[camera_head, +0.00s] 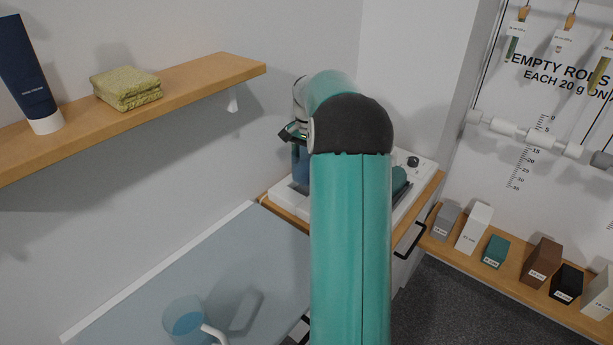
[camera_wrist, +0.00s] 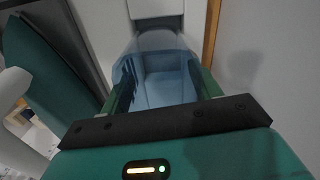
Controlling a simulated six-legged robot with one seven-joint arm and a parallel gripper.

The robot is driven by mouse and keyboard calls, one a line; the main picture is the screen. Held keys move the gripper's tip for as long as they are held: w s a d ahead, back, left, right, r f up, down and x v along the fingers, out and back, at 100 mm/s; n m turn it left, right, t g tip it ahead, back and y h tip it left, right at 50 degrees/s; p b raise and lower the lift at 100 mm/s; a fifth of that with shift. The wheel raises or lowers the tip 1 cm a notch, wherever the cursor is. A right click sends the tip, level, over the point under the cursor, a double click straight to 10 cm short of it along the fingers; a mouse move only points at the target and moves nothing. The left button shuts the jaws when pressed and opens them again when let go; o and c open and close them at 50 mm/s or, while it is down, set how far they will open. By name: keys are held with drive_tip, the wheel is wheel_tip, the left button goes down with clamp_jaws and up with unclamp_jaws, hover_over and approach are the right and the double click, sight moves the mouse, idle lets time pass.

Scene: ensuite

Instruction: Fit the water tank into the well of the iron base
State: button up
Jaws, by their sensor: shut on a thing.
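The water tank (camera_wrist: 160,82) is a clear blue box between the two fingers of my gripper (camera_wrist: 160,90) in the wrist view. My gripper is shut on it. In the head view the tank (camera_head: 301,168) shows as a blue patch below my gripper (camera_head: 296,136), at the left part of the iron base. The iron base (camera_head: 424,171) is white, with a dark knob, on a wooden top. My arm hides its middle. In the wrist view a white part of the base (camera_wrist: 155,8) lies beyond the tank. I cannot tell whether the tank is seated in the well.
A teal body (camera_wrist: 55,62) stands close left of the tank in the wrist view. A wooden shelf (camera_head: 215,72) holds a tube (camera_head: 28,80) and a folded cloth (camera_head: 126,86). A jug (camera_head: 187,322) stands on the blue-grey surface, lower left. Several labelled blocks line a ledge at right.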

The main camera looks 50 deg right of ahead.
sight(308, 179)
drive_tip(key=shift+f, duration=2.65)
drive_tip(key=shift+s+a+f, duration=0.1)
drive_tip(key=shift+a+f, duration=0.05)
drive_tip(key=shift+f, duration=0.6)
drive_tip(key=o, duration=1.1)
drive_tip(key=shift+f, duration=0.15)
drive_tip(key=shift+o, duration=0.2)
drive_tip(key=shift+s, duration=0.1)
drive_tip(key=shift+d, duration=0.2)
drive_tip(key=shift+d+r, duration=0.15)
drive_tip(key=shift+r, duration=0.25)
wheel_tip(308, 179, up, 13)
drive_tip(key=shift+w+a, duration=0.2)
drive_tip(key=shift+w, duration=0.05)
